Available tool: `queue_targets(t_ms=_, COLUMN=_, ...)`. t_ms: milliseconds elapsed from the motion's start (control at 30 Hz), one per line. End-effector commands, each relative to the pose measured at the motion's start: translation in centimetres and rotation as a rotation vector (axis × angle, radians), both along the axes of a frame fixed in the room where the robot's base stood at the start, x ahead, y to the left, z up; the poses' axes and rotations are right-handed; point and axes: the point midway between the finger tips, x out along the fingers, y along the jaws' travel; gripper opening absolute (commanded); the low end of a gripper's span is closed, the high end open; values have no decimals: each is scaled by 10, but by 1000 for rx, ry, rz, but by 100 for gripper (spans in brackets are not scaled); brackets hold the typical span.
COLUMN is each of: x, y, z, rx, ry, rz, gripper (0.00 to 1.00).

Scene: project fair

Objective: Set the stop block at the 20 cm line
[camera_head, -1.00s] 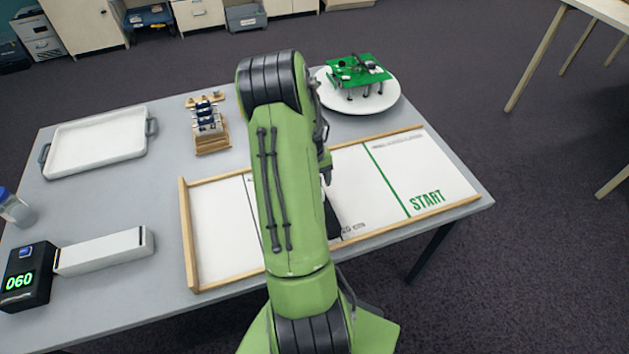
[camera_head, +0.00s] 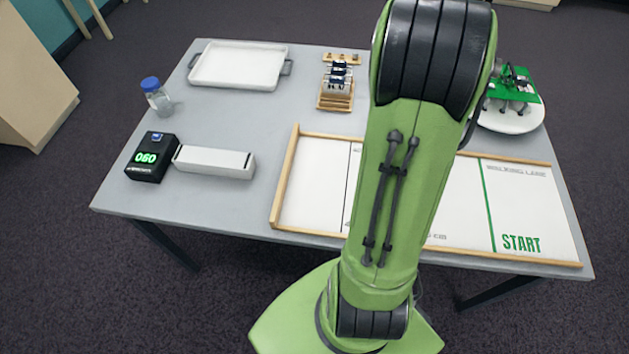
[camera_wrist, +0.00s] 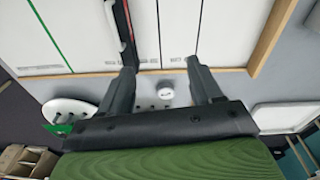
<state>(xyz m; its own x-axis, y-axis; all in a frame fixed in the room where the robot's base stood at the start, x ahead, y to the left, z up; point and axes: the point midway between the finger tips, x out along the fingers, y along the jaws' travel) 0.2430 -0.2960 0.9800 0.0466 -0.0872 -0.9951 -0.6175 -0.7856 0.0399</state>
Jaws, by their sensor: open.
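The white lane board (camera_head: 315,190) has a wooden frame, a green START line (camera_head: 489,205) and thin dark lines. Part of a "cm" label shows beside my arm, its number hidden. In the wrist view, a dark bar with a red edge (camera_wrist: 124,35) lies across the white board; it may be the stop block. My arm hides this part of the lane in the head view. My gripper (camera_wrist: 160,66) is open in the wrist view, its two fingers apart with nothing seen held between them. The dark bar shows just beyond the left finger; contact cannot be told.
A green walker model sits on a white plate (camera_head: 525,122) at the right. A wooden rack (camera_head: 337,97), white tray (camera_head: 238,67), bottle (camera_head: 156,95), black "060" display (camera_head: 151,158) and white box (camera_head: 214,161) stand around the lane. Grey tabletop (camera_head: 240,115) is clear between them.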

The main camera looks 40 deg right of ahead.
Motion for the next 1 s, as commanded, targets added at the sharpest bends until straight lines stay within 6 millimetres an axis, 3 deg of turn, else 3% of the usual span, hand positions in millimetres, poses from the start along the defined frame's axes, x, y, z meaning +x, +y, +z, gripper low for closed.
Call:
queue_targets(t_ms=33, x=17, y=40, z=27, rx=-14, ry=-56, rz=79, gripper=64)
queue_targets(t_ms=167, x=26, y=135, z=75, rx=-34, ry=-166, rz=257, gripper=64)
queue_targets(t_ms=300, x=-1, y=223, z=104, rx=-57, ry=-274, rz=451, gripper=64)
queue_targets(t_ms=400, x=-30, y=264, z=110, rx=-74, ry=-339, rz=566, gripper=64)
queue_targets(t_ms=500, x=-51, y=284, z=109, rx=-85, ry=-381, rz=636, gripper=64)
queue_targets(t_ms=600, x=-61, y=291, z=108, rx=-90, ry=-398, rz=664, gripper=64)
queue_targets(t_ms=867, x=-61, y=292, z=109, rx=-91, ry=-399, rz=665, gripper=64)
queue_targets(t_ms=1000, x=-61, y=291, z=134, rx=-91, ry=-399, rz=665, gripper=64)
